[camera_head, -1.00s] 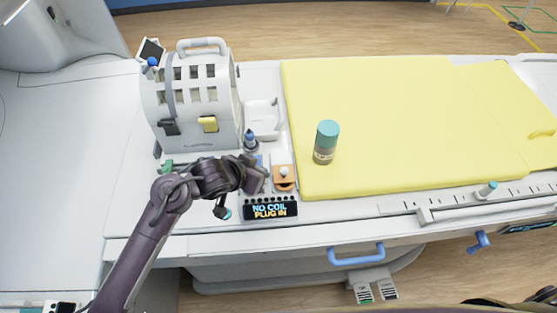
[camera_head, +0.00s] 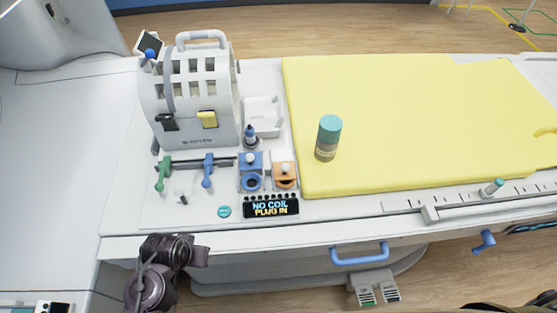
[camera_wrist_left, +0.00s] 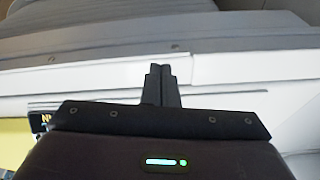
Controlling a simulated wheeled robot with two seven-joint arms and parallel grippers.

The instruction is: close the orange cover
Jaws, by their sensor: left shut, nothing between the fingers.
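The orange cover (camera_head: 287,167) is a small orange plate with a pale round knob, on the white panel left of the yellow pad. An orange rounded part with a dark opening shows just below the knob; the cover's exact angle is too small to tell. My left gripper (camera_head: 201,257) is near the panel's front edge at the lower left, well apart from the cover. In the left wrist view its two fingers (camera_wrist_left: 161,70) are together with nothing between them. My right gripper is not in view.
A blue knobbed unit (camera_head: 250,170) sits directly left of the orange one. A display (camera_head: 270,207) reading "NO COIL PLUG IN" lies in front. Green (camera_head: 163,175) and blue (camera_head: 208,172) levers are farther left. A bottle (camera_head: 328,138) stands on the yellow pad (camera_head: 410,120).

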